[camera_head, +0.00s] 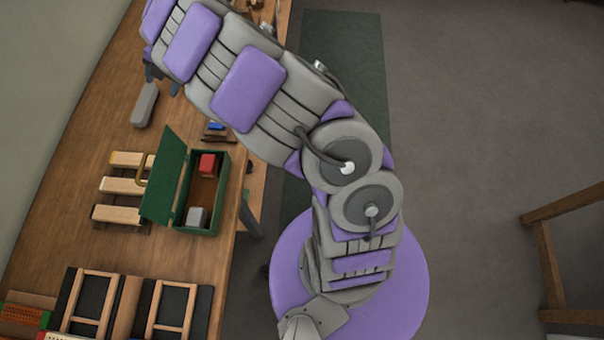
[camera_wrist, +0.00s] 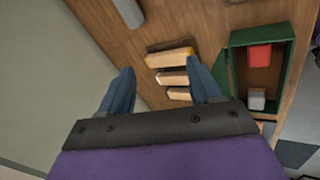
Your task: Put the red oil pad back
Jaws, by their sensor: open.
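The red oil pad (camera_head: 207,165) sits inside the open green box (camera_head: 224,190), toward the box's back end. It also shows in the wrist view (camera_wrist: 259,56), at the upper right. A grey block (camera_head: 196,217) lies in the same box at the front end, apart from the red pad. The box's green lid (camera_head: 165,175) stands open on the left side. My gripper shows in the wrist view (camera_wrist: 162,88) with its two blue fingers spread wide and nothing between them. It is above the bench, to the left of the box. In the head view it is mostly hidden behind my arm.
Several wooden blocks (camera_head: 123,186) lie left of the lid. A grey rounded object (camera_head: 145,104) lies behind them on the wooden bench (camera_head: 60,215). Black trays with wooden frames (camera_head: 90,302) fill the bench's front. A wooden stand (camera_head: 548,265) is on the floor at right.

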